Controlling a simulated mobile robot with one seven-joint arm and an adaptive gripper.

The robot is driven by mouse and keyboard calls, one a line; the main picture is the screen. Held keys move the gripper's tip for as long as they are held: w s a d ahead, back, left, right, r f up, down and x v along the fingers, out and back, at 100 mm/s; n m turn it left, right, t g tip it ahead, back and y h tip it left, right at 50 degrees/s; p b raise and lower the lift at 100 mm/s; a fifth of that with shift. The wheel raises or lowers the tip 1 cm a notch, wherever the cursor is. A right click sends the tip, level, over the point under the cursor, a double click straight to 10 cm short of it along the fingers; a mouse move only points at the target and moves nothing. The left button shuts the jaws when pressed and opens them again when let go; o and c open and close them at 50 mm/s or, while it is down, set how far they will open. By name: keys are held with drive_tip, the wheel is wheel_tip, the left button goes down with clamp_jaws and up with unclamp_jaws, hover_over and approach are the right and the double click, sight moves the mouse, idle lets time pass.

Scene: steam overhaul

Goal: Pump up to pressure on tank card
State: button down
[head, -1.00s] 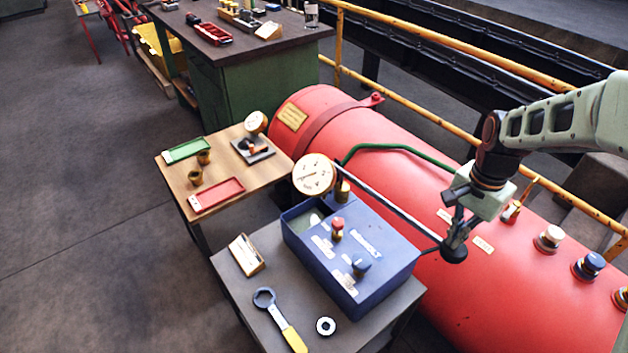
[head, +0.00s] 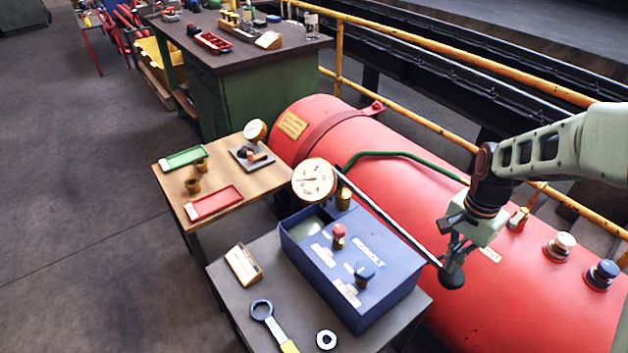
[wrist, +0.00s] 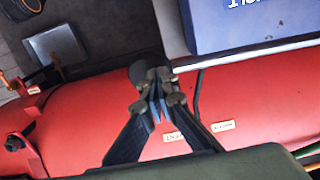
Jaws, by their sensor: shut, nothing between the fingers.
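The blue pump box (head: 352,262) stands on the grey table with a red knob (head: 338,236) and a blue knob (head: 364,272) on top. A white round gauge (head: 314,180) stands at its back; its reading is too small to tell. The long pump lever (head: 395,228) runs down right to a black knob (head: 453,279). My gripper (head: 455,258) is shut and empty, just above that knob; in the wrist view its fingertips (wrist: 158,95) overlap the dark knob (wrist: 143,72), and contact is unclear. A small card (head: 243,265) stands left of the box, its text unreadable.
The red tank (head: 400,150) lies behind the pump with a brass plate (head: 292,125), a green pipe (head: 400,155) and capped valves (head: 559,246). A spanner (head: 268,322) and a ring (head: 326,340) lie on the table front. A yellow railing (head: 450,60) runs behind.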

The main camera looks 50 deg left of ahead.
wheel_tip(320, 180, up, 15)
drive_tip(key=p, duration=0.9)
drive_tip(key=shift+d+f, duration=0.1)
drive_tip(key=shift+f, duration=0.15)
wheel_tip(320, 180, down, 16)
drive_tip(key=b, duration=1.1)
drive_tip(key=shift+f, duration=0.2)
wheel_tip(320, 180, up, 17)
drive_tip(key=p, duration=1.1)
drive_tip(key=shift+f+p, duration=0.15)
drive_tip(key=shift+p, duration=0.15)
drive_tip(key=shift+f, duration=0.1)
drive_tip(key=f+b, duration=0.3)
drive_tip(key=f, duration=0.2)
drive_tip(key=f+b, duration=0.4)
drive_tip(key=f, duration=0.2)
drive_tip(key=f+b, duration=0.4)
drive_tip(key=f, duration=0.2)
drive_tip(key=shift+s+a, duration=0.15)
drive_tip(key=shift+a, duration=0.1)
wheel_tip(320, 180, up, 17)
drive_tip(key=p, duration=1.1)
drive_tip(key=shift+d, duration=0.2)
